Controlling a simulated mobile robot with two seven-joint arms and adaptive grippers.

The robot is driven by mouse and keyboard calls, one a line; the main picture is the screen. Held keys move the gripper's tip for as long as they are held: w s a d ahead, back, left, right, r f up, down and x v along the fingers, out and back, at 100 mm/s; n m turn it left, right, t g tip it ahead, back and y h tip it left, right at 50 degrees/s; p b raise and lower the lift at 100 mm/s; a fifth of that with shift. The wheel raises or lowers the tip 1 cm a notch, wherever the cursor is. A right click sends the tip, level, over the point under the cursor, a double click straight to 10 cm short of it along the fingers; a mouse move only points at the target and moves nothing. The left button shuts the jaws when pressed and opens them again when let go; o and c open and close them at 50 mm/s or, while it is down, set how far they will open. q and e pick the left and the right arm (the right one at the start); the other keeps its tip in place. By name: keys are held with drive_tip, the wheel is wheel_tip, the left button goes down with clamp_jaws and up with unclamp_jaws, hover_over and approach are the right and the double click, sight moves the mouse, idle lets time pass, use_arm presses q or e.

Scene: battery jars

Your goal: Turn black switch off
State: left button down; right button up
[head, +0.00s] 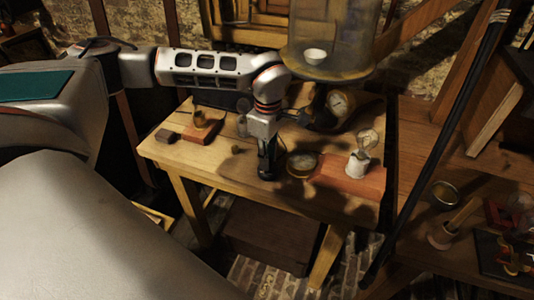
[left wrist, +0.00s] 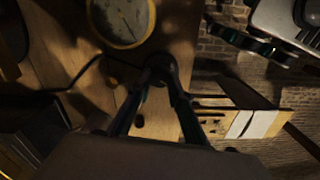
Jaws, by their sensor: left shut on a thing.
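The black switch (left wrist: 159,66) shows in the left wrist view as a dark round piece near the table edge, with a dark cable running off to the left. My left gripper (head: 267,172) points down at the front of the wooden table in the head view. In the left wrist view its two fingers (left wrist: 157,88) close in on the black switch and are shut on it. The gripper hides most of the switch in the head view, and I cannot tell its on or off position. My right gripper is in neither view.
A round brass gauge (head: 301,164) lies just right of my left gripper. A bulb on a white holder (head: 357,163) stands on a reddish board. A glass jar (head: 333,38) and a dial (head: 339,104) stand behind. The table's left front (head: 200,157) is mostly clear.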

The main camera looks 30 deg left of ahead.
use_arm(q)
drive_tip(key=n+p, duration=0.2)
drive_tip(key=n, duration=0.2)
drive_tip(key=shift+s+n, duration=0.1)
drive_tip(key=shift+n, duration=0.2)
drive_tip(key=n+p, duration=0.1)
drive_tip(key=n, duration=0.2)
drive_tip(key=shift+n, duration=0.4)
drive_tip(key=n, duration=0.3)
drive_tip(key=shift+p, duration=0.3)
drive_tip(key=shift+d+n, duration=0.1)
drive_tip(key=shift+n, duration=1.5)
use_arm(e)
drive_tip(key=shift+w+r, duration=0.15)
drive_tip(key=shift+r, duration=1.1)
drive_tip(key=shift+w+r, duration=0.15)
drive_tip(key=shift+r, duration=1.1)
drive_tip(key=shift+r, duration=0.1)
use_arm(q)
drive_tip(key=c, duration=1.8)
unclamp_jaws()
